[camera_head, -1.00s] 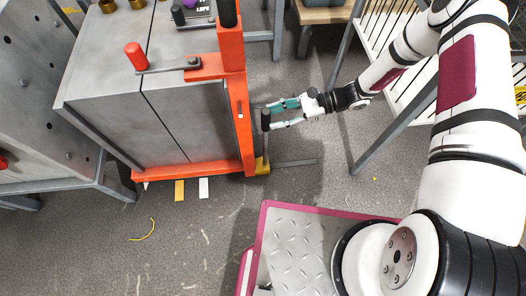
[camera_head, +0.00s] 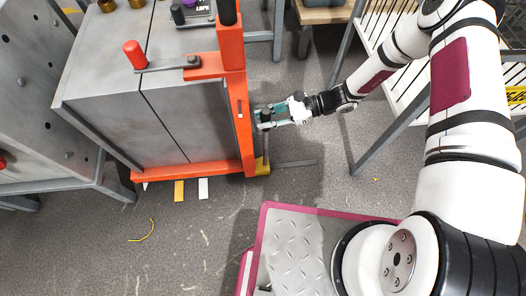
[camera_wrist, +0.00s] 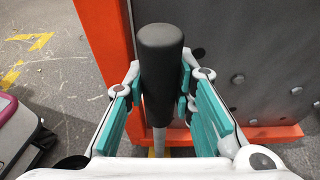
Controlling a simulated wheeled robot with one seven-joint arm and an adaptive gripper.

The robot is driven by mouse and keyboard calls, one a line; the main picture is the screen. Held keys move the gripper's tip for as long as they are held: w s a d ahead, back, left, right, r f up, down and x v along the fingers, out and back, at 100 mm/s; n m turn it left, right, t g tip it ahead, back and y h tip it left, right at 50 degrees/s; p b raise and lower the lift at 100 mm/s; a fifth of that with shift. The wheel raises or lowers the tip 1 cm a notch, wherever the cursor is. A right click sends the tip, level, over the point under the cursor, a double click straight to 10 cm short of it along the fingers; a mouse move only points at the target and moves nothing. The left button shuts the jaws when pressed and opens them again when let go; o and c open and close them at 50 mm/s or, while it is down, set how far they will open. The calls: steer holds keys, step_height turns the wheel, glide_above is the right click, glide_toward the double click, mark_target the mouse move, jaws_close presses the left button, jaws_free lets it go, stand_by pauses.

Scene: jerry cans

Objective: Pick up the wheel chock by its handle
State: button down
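The wheel chock has a yellow base (camera_head: 262,166) on the floor at the lower right corner of the orange frame. A thin grey rod rises from it to an upright black handle (camera_wrist: 160,75). In the head view the handle (camera_head: 266,119) shows at my gripper's tips. My gripper (camera_head: 270,116) reaches in from the right. In the wrist view the teal pads of my gripper (camera_wrist: 160,98) lie close against both sides of the handle, and it appears shut on it. The handle's top stands above the fingers. The base is mostly hidden in the wrist view.
The orange frame (camera_head: 235,95) with its grey cabinet (camera_head: 185,115) stands just left of my gripper. A red-knobbed lever (camera_head: 135,55) sits on top. A white rack (camera_head: 400,75) with grey legs is at the right. The floor in front is open.

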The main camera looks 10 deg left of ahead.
mark_target(266, 110)
steer(key=shift+r, duration=0.15)
steer(key=shift+r+p, duration=2.1)
steer(key=shift+r, duration=0.85)
